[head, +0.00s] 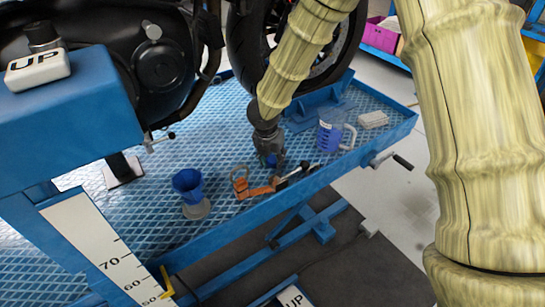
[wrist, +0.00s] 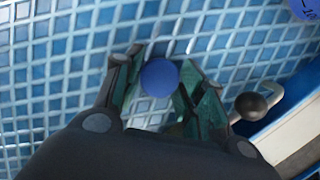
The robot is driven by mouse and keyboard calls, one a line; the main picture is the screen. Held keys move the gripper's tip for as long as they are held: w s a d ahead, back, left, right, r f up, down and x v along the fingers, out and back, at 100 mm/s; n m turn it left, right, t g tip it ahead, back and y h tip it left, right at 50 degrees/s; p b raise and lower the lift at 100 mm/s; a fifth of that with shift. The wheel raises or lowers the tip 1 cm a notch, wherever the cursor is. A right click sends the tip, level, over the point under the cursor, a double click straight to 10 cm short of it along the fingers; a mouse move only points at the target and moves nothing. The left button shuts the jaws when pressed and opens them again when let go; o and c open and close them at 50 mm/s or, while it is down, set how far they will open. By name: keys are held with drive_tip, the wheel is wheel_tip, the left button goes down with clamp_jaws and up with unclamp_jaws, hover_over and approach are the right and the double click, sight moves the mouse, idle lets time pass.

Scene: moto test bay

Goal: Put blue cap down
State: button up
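The blue cap (wrist: 160,77) is a round blue disc between the two fingers of my gripper (wrist: 157,82) in the wrist view. The fingers lie close against its two sides, so my gripper appears shut on it. In the head view my gripper (head: 270,150) points down over the blue platform near its front edge, and a bit of the blue cap (head: 271,160) shows at the fingertips. The gap between the cap and the platform surface is hard to judge.
A blue funnel (head: 187,182) stands farther left. A measuring jug (head: 330,132) and a pale block (head: 373,119) are at the right. The motorcycle wheel (head: 322,70) rises behind.

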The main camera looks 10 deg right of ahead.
drive_tip(key=shift+o, duration=1.1)
drive_tip(key=shift+s+f, duration=0.1)
drive_tip(key=shift+f, duration=0.6)
drive_tip(key=shift+r, duration=0.1)
drive_tip(key=shift+r, duration=0.15)
drive_tip(key=shift+r+p, duration=0.25)
drive_tip(key=shift+p, duration=0.05)
drive_tip(key=p+v, duration=0.3)
drive_tip(key=v, duration=0.9)
drive_tip(key=shift+r, duration=0.4)
